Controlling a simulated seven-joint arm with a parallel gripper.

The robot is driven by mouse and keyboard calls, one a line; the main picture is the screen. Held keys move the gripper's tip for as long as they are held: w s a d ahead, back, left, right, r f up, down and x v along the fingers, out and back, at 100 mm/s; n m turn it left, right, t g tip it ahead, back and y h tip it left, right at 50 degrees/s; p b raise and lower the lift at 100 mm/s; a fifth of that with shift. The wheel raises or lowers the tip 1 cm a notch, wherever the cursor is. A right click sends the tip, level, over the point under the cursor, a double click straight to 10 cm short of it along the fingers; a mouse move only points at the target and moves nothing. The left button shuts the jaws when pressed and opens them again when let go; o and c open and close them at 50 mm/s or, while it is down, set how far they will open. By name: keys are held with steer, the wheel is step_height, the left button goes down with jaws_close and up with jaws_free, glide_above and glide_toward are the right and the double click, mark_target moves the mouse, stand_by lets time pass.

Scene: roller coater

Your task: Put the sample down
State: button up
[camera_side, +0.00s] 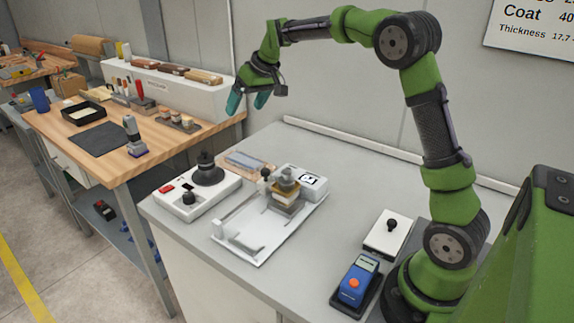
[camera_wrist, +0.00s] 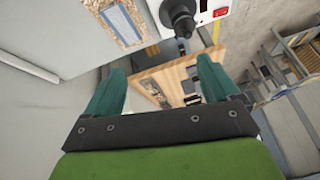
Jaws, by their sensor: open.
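My gripper (camera_side: 248,101) is open and empty, high above the back left of the grey bench. Its two teal fingers stand wide apart in the wrist view (camera_wrist: 162,78). A flat grey-blue strip (camera_side: 245,160) lies on a tan speckled board (camera_side: 268,170) at the back of the bench, below my gripper; it may be the sample, but I cannot tell for sure. In the wrist view the strip (camera_wrist: 122,22) lies on the speckled board (camera_wrist: 128,40), well beyond the fingertips and apart from them.
A white device with a black knob (camera_side: 196,190) stands at the bench's left. A white coater (camera_side: 250,245) stands mid-bench. A blue handheld meter (camera_side: 356,282) and a white block with a black knob (camera_side: 388,234) are near my base. A wooden workbench (camera_side: 178,146) stands left, beyond a gap.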

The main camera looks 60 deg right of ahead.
steer(key=s+a+r+m+t+y, duration=0.1)
steer(key=s+a+r, duration=0.2)
steer(key=s+a, duration=0.35)
steer(key=s+a+r, duration=0.2)
steer(key=s+a, duration=0.1)
steer(key=s, duration=0.7)
steer(key=s+a+f, duration=0.2)
steer(key=s, duration=0.5)
steer(key=s+a+f+m, duration=0.1)
steer(key=s+a+f, duration=0.1)
steer(key=s, duration=0.4)
steer(key=shift+s+a+f+t, duration=0.3)
steer(key=shift+s+a+f, duration=0.05)
steer(key=shift+f, duration=0.2)
